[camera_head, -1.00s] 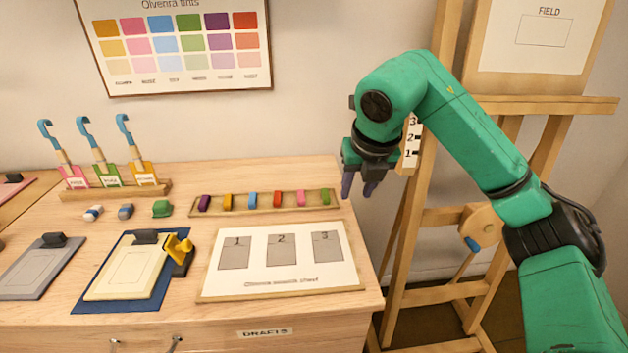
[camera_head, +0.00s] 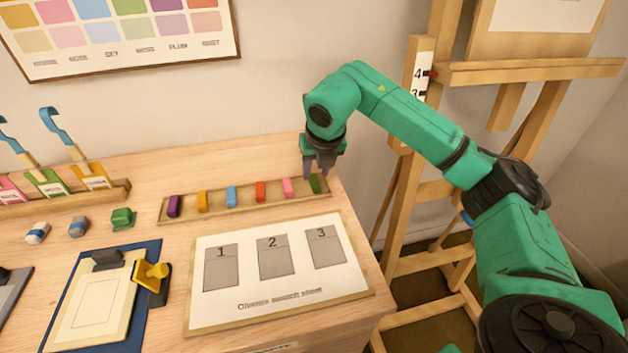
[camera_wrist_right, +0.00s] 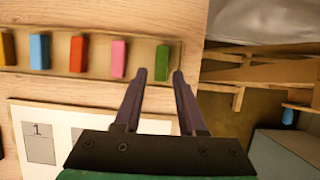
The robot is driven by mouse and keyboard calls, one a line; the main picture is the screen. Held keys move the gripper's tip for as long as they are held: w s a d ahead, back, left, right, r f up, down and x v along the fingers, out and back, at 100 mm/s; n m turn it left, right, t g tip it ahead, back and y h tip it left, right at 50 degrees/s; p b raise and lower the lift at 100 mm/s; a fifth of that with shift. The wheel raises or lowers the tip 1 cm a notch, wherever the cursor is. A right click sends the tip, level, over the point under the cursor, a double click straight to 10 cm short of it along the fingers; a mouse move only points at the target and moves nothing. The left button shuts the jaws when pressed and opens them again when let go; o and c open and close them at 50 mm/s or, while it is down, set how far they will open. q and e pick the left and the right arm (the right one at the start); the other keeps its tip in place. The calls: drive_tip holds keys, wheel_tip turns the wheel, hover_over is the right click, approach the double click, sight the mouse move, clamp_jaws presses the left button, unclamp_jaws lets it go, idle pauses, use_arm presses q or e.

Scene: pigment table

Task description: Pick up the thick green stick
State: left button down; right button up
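The thick green stick (camera_head: 315,184) lies at the right end of a shallow wooden tray (camera_head: 243,208). In the right wrist view the green stick (camera_wrist_right: 162,63) shows beyond and between the fingertips. My right gripper (camera_head: 322,172) is open above the tray's right end, close to the stick. In the right wrist view its two fingers (camera_wrist_right: 160,75) are apart, with nothing held between them. I cannot tell the exact height of the fingertips over the stick. My left gripper is not in view.
Purple, yellow, blue, red and pink (camera_head: 288,187) sticks share the tray. A numbered swatch sheet (camera_head: 278,295) lies in front. A green block (camera_head: 122,218) and a yellow-handled tool (camera_head: 150,275) are to the left. A wooden easel (camera_head: 490,72) stands right of the table.

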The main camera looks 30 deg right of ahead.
sight(314, 180)
drive_tip(key=p+x, duration=0.1)
drive_tip(key=x, duration=0.3)
drive_tip(key=shift+w+d+f, duration=0.2)
clamp_jaws()
drive_tip(key=shift+r, duration=0.1)
wheel_tip(314, 180, up, 20)
drive_tip(key=shift+s, duration=0.1)
idle(0.4)
